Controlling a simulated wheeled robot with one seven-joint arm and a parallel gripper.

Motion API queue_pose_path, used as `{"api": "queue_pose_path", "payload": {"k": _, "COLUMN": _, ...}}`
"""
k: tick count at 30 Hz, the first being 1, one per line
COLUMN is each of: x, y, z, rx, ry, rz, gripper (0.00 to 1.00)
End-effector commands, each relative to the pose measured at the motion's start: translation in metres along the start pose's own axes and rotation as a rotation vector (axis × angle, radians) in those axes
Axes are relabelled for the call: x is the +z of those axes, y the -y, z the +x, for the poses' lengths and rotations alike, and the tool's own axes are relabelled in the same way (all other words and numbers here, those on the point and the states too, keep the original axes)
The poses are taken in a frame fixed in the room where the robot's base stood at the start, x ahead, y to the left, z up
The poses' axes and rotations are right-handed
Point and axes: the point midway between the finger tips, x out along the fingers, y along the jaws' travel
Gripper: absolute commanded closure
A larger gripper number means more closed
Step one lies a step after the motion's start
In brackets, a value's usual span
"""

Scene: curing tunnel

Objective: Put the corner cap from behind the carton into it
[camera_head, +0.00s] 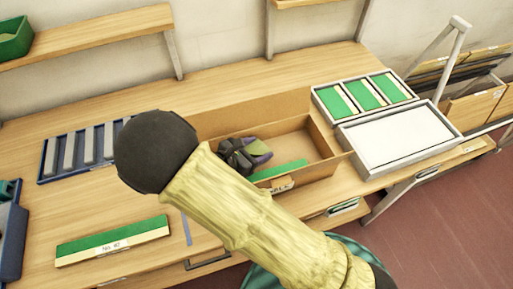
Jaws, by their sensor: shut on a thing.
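The open brown carton (318,166) stands on the bench in the middle, with its flaps spread and a paper label on its near side. My gripper (249,152) shows dark grey over the left part of the carton's opening. It is shut on a small purple and green piece, likely the corner cap (259,147). I cannot tell whether the piece is inside the carton or above it. A green strip (282,170) lies inside the carton along its near wall. My arm hides the carton's near left part.
A blue tray with grey bars (45,172) lies at the left. A green-topped labelled box (113,241) lies at the front left. A frame with green panels (318,96) and a white-topped box (400,137) stand to the right. The bench behind the carton looks clear.

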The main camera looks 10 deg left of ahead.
Motion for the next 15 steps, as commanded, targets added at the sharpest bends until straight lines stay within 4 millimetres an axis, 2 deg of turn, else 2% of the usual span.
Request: {"api": "queue_pose_path", "payload": {"k": 15, "x": -0.0046, "y": 0.0, "z": 0.0019, "rx": 0.0, "ry": 0.0, "rz": 0.0, "gripper": 0.67}}
